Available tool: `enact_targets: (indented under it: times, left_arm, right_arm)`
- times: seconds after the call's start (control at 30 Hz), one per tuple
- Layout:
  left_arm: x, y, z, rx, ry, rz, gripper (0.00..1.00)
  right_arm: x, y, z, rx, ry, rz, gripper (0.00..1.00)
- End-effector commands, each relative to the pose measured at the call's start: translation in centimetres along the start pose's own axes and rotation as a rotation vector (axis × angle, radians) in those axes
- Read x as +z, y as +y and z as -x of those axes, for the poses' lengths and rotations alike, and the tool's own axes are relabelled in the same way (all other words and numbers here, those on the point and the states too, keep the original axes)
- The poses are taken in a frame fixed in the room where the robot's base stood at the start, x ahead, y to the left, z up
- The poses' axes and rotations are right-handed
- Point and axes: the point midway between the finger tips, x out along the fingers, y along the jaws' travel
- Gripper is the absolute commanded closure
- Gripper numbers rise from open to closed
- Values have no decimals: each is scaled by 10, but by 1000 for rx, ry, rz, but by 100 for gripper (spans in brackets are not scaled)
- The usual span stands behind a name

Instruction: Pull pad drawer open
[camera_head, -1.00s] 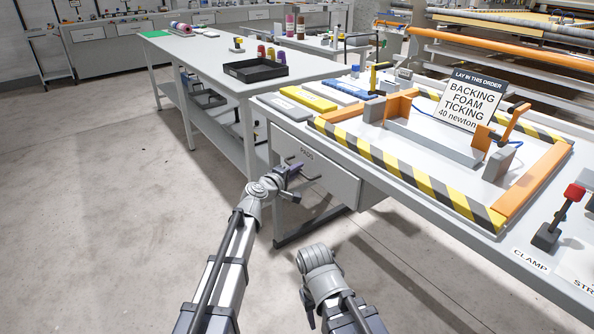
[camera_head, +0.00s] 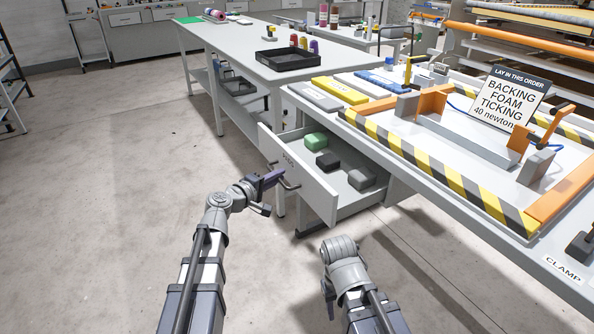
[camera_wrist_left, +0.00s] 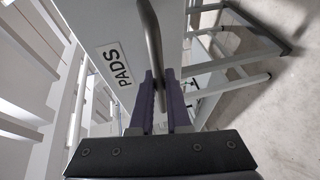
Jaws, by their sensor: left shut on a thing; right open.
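The pad drawer (camera_head: 297,176), a grey drawer marked PADS, stands pulled out from under the bench. A green pad (camera_head: 315,140), a black pad (camera_head: 327,160) and a dark grey pad (camera_head: 361,178) lie inside it. My left gripper (camera_head: 273,179) is at the drawer front, shut on the bar handle (camera_head: 291,183). In the left wrist view the handle (camera_wrist_left: 151,38) runs between the purple fingers of the left gripper (camera_wrist_left: 164,88), beside the PADS label. My right gripper (camera_head: 329,296) is low in front of the bench, away from the drawer; its fingers are mostly hidden.
The workbench above carries a striped frame (camera_head: 437,177), an orange-armed clamp and a sign (camera_head: 508,98). A side table (camera_head: 230,50) with a black tray (camera_head: 287,59) stands behind the drawer. The floor (camera_head: 120,190) to the left is clear.

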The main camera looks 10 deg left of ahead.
Motion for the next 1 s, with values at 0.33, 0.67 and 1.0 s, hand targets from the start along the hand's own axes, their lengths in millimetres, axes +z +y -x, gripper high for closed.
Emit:
enact_targets:
  times: [0.33,0.67,1.0]
  left_arm:
    - [-18,-10,46,-1,1,0,100]
    - [-22,-12,54,-1,-1,-1,100]
    - [-22,-12,54,-1,-1,-1,75]
  right_arm:
    - [0,0,0,0,0,0,50]
    - [0,0,0,0,0,0,50]
    - [0,0,0,0,0,0,50]
